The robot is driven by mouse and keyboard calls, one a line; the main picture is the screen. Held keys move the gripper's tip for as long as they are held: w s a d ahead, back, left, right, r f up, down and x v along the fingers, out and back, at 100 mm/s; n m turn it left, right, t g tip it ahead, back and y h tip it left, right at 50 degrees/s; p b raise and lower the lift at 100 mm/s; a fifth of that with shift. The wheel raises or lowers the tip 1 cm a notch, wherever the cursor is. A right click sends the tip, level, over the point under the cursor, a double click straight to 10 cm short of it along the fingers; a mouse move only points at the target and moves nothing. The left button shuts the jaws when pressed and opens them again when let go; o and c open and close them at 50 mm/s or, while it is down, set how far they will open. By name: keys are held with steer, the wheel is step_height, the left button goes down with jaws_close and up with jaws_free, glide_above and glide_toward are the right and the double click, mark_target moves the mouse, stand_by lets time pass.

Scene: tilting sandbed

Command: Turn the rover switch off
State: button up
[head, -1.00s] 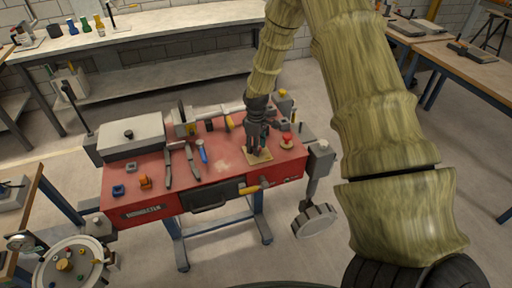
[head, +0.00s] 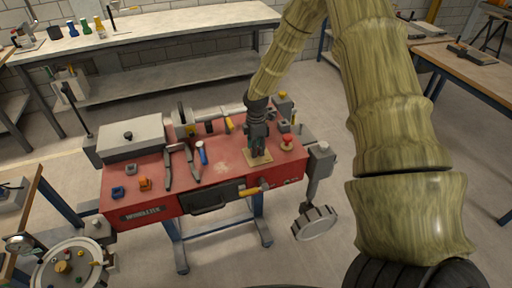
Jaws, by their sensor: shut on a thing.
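A small tan plate (head: 265,161) lies on the red top of the workbench, right of its middle. I take it for the base of the rover switch. My gripper (head: 257,150) points down over this plate and is shut on a small part there. The gripped part is hidden by the fingers, so I cannot tell which way the switch stands.
The red bench (head: 228,165) also holds a red knob (head: 288,140) right of my gripper. A blue-handled tool (head: 202,154), pliers (head: 169,170) and a grey box (head: 131,137) are to the left. A yellow handle (head: 250,191) sticks out at the front edge.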

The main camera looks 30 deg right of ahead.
steer(key=shift+n, duration=0.3)
stand_by(0.4)
steer(key=o, duration=1)
steer(key=shift+r, duration=0.1)
step_height(320, 180, up, 12)
steer(key=shift+d+f, duration=0.1)
steer(key=shift+f, duration=0.05)
